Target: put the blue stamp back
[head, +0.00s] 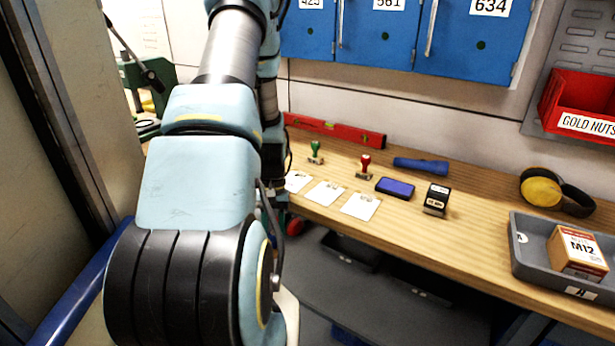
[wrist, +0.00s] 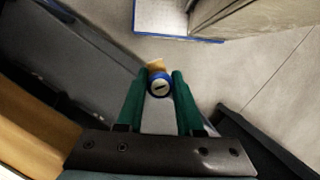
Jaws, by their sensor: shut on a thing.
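My gripper (wrist: 161,78) is shut on the blue stamp (wrist: 159,85) in the wrist view. The stamp's round blue end with a dark mark faces the camera, with a bit of tan behind it. The floor lies beyond it. In the head view my arm hides the gripper and the blue stamp. A green-handled stamp (head: 315,149) and a red-handled stamp (head: 364,168) stand upright on the wooden bench (head: 480,237). A blue ink pad (head: 395,188) lies to the right of the red stamp.
Several white cards (head: 325,194) lie along the bench's front edge. A black stamp-like block (head: 437,199), a blue torch (head: 421,166), ear defenders (head: 556,192) and a grey tray (head: 530,268) are farther right. A red level (head: 340,132) lies at the back.

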